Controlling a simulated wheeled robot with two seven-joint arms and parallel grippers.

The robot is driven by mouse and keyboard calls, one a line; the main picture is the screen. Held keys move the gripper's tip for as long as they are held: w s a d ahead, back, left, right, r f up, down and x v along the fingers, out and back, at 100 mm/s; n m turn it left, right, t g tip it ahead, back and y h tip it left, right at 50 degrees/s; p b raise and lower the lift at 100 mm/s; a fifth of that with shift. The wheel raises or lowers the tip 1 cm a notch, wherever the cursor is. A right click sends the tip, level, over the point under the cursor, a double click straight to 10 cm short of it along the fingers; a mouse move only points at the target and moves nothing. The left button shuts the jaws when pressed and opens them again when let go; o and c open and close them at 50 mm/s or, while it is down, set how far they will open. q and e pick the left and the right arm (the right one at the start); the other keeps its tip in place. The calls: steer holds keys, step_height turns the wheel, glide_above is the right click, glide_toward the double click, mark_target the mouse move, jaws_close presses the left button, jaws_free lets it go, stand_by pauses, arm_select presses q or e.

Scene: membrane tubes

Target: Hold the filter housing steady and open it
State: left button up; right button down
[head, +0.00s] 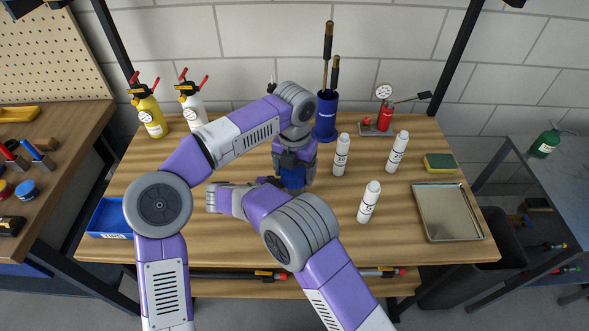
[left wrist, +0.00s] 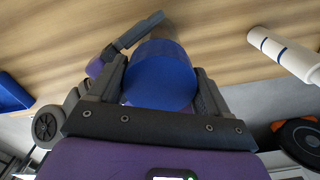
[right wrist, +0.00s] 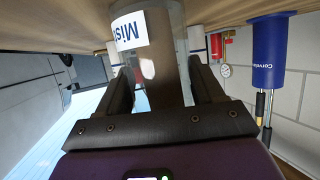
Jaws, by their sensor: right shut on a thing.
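The filter housing stands on the table with its blue cap (head: 293,178) under my left gripper (head: 294,158) in the head view. In the left wrist view the round blue cap (left wrist: 160,78) sits between the spread fingers of the left gripper (left wrist: 160,85); whether they touch it cannot be told. In the right wrist view the housing's clear grey body (right wrist: 170,75), with a white label, is between the fingers of my right gripper (right wrist: 165,85), which is shut on it. The head view mostly hides the housing and right gripper behind my arms.
White bottles (head: 341,154) stand right of the housing, with a metal tray (head: 448,212) and sponge (head: 439,163) farther right. A blue holder (head: 326,118) with tools stands behind. A blue bin (head: 107,218) is at left; spray bottles (head: 148,112) stand at back left.

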arm_select(q)
steer(key=c, duration=0.7)
steer(key=o, duration=1.2)
steer(key=shift+c, duration=0.2)
steer(key=shift+r, duration=2.3)
arm_select(e)
steer(key=shift+c, duration=0.3)
jaws_free()
steer(key=shift+a, duration=0.1)
